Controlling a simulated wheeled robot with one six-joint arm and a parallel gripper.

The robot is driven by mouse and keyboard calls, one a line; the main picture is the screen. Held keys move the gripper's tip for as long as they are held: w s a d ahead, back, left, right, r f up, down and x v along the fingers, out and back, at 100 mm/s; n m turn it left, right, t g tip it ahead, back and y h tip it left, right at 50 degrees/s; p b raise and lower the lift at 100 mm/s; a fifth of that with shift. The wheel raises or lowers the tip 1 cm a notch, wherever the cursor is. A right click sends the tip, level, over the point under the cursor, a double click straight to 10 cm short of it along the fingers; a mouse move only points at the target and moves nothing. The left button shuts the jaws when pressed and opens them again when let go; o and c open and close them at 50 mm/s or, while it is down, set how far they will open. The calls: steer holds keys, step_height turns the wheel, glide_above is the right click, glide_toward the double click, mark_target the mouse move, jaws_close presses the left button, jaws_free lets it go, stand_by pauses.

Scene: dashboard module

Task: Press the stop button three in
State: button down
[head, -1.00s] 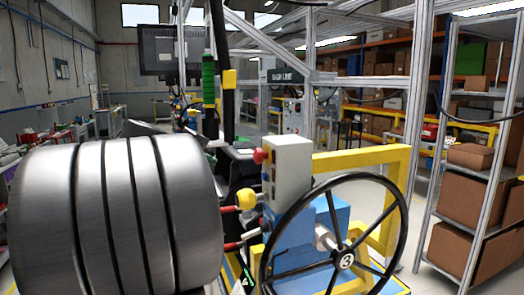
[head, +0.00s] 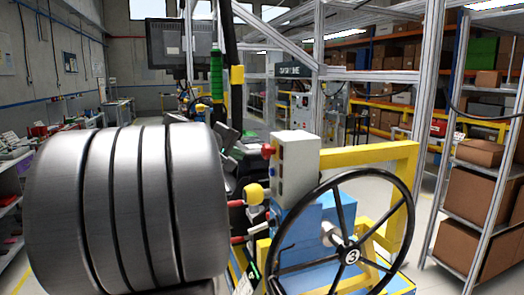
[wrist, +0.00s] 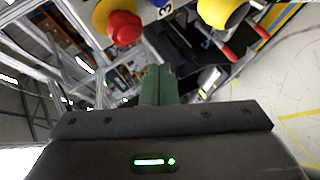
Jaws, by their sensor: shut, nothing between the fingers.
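The stop button (head: 268,150) is a red mushroom button on the left side of a grey control box (head: 297,163). In the wrist view the red button (wrist: 124,27) has a yellow collar and sits beside a label with a 3, partly cut off at the top edge. My gripper (wrist: 158,72) shows in the wrist view as green fingers, shut and empty. The fingertips are below and right of the button in that picture, apart from it. I cannot make the gripper out clearly in the head view.
A yellow knob (head: 254,193) and red-handled levers stick out beside the box. A handwheel (head: 345,235) marked 3 and a yellow frame (head: 365,155) stand to its right. A shelf with boxes (head: 470,195) is at the far right. My large grey arm link covers the left.

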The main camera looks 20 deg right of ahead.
steer(key=shift+d, duration=1.65)
stand_by(0.8)
steer(key=shift+d, duration=0.4)
steer(key=shift+w+d, duration=0.1)
steer(key=shift+d, duration=0.3)
stand_by(0.5)
steer(key=shift+a, duration=0.15)
steer(key=shift+a+b, duration=0.5)
steer(key=shift+a, duration=0.15)
steer(key=a+b, duration=0.1)
steer(key=a, duration=0.4)
